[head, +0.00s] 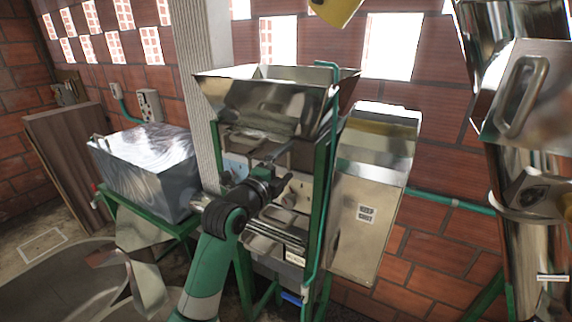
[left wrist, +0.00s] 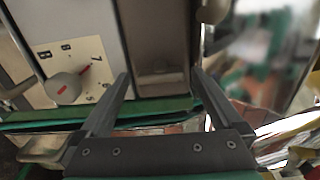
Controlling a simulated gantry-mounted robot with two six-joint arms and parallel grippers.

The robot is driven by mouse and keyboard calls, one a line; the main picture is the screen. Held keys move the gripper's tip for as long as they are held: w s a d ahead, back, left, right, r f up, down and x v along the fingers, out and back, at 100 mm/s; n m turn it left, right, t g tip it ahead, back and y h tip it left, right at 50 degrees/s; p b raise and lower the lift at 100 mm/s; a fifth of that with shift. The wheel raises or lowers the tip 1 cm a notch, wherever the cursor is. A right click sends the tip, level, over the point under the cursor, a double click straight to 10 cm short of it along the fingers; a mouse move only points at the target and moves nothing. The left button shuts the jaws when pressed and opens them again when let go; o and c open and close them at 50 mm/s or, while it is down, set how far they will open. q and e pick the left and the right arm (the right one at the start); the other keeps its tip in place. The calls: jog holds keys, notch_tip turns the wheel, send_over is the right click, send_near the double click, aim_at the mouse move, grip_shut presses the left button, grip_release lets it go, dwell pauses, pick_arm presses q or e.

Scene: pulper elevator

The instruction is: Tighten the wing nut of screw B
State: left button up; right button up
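My left gripper (head: 277,163) is in front of the metal pulper, below its hopper (head: 270,100). In the left wrist view its two fingers (left wrist: 161,76) are apart with nothing between them. A pale plate (left wrist: 93,52) with printed characters is left of the fingers in that view. A grey rounded knob with a red pointer (left wrist: 66,88) sits on it, apart from the left finger. Another grey rounded part (left wrist: 212,12) is beyond the right fingertip, partly cut off. I cannot tell which part is the wing nut of screw B. My right gripper is not in view.
A green frame post (head: 322,200) stands right of my left gripper. A metal chute with a label (head: 365,213) is further right. A grey metal box (head: 150,170) stands at the left on a green stand. A large shiny machine (head: 515,130) fills the right edge.

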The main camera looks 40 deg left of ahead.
pick_arm(q)
jog(key=shift+s+d, duration=0.1)
jog(key=shift+s, duration=0.45)
jog(key=shift+s+d, duration=0.15)
jog(key=shift+s, duration=0.45)
jog(key=p+v, duration=0.7)
jog(key=v, duration=0.2)
jog(key=shift+s+p, duration=0.15)
jog(key=shift+p, duration=0.25)
jog(key=shift+d, duration=0.15)
